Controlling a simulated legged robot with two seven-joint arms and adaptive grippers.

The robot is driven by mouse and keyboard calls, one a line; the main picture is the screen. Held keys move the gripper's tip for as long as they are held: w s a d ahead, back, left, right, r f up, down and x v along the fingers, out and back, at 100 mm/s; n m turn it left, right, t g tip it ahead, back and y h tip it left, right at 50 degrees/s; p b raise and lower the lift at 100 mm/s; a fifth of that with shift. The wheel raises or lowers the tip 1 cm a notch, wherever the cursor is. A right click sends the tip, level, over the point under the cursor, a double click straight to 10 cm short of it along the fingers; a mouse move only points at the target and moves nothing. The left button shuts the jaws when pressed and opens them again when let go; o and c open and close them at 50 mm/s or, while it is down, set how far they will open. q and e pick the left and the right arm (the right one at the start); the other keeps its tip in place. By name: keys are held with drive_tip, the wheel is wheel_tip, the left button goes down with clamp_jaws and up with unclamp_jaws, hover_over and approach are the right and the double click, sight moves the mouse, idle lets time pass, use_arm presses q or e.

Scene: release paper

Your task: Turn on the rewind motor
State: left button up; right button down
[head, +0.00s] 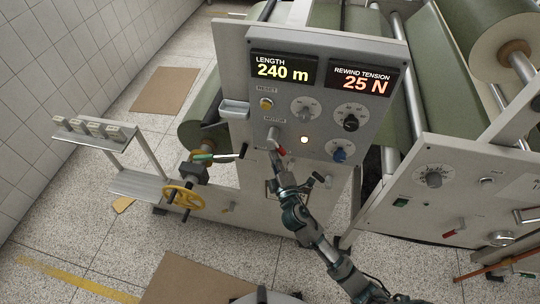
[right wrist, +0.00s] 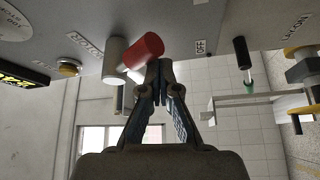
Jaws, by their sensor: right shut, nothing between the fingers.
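The grey control panel (head: 372,57) shows LENGTH 240 m and REWIND TENSION 25 N. Its MOTOR switch (head: 274,134) is a pale lever with a red tip, beneath the MOTOR label. In the right wrist view the red tip (right wrist: 145,48) of the lever points toward the OFF label (right wrist: 201,47). My right gripper (head: 275,157) is shut and empty, just below the switch. In the right wrist view its fingertips (right wrist: 159,70) are right at the red tip; I cannot tell whether they touch it. My left gripper is out of view.
A lit round lamp (head: 304,140), several knobs and a yellow RESET button (head: 266,104) surround the switch. A yellow handwheel (head: 183,195) and a black-handled lever (head: 243,151) stand to the left. A second panel (head: 400,190) is at right. Floor at left is mostly open.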

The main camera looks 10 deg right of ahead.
drive_tip(key=shift+d+r, duration=0.15)
drive_tip(key=shift+d, duration=0.15)
drive_tip(key=shift+d+r, duration=0.1)
idle(0.5)
